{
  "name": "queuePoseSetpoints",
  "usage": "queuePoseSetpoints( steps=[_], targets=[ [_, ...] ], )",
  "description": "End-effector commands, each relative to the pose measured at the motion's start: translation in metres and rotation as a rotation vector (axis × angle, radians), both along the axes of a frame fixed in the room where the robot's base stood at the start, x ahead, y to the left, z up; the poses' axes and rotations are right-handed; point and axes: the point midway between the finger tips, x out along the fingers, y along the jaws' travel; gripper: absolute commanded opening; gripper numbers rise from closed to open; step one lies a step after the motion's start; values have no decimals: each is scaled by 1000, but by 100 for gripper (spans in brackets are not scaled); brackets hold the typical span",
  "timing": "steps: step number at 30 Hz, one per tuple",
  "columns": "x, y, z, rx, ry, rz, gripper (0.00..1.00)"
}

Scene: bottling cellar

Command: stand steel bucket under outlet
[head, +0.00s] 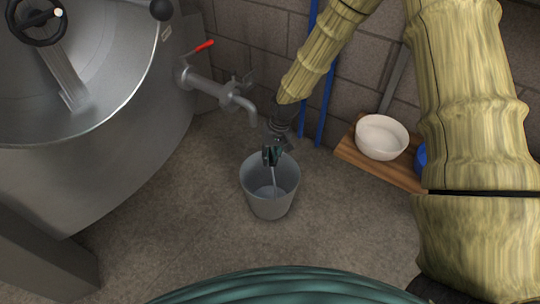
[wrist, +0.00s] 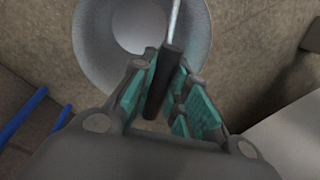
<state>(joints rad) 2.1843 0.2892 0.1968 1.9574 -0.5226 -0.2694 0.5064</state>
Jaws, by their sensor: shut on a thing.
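The grey steel bucket (head: 270,209) is upright in the middle of the head view, near the wall. My gripper (head: 272,155) is above its rim, shut on the dark grip of its handle; a thin light bar runs from there down into the bucket. In the wrist view the black grip (wrist: 163,85) lies between the teal finger pads, with the bucket (wrist: 98,50) beyond. The outlet (head: 252,114) is a bent metal spout on the tank's pipe, up and left of the bucket in the head view. I cannot tell whether the bucket touches the floor.
The steel tank (head: 135,140) fills the left, with a red valve lever (head: 203,46) on its pipe. Blue pipes (head: 328,95) run down the block wall. A white bowl (head: 381,138) sits on a wooden board (head: 372,167) at right. The floor in front of the bucket is clear.

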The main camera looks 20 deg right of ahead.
Motion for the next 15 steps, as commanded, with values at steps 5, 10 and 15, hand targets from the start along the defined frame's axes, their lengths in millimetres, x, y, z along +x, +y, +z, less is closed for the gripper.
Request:
queuePoseSetpoints(
  steps=[5, 10, 15],
  targets=[
    [1, 0, 0, 0, -1, 0, 36],
    [0, 0, 0, 0, -1, 1, 41],
    [0, 0, -1, -1, 1, 0, 41]
  ],
)
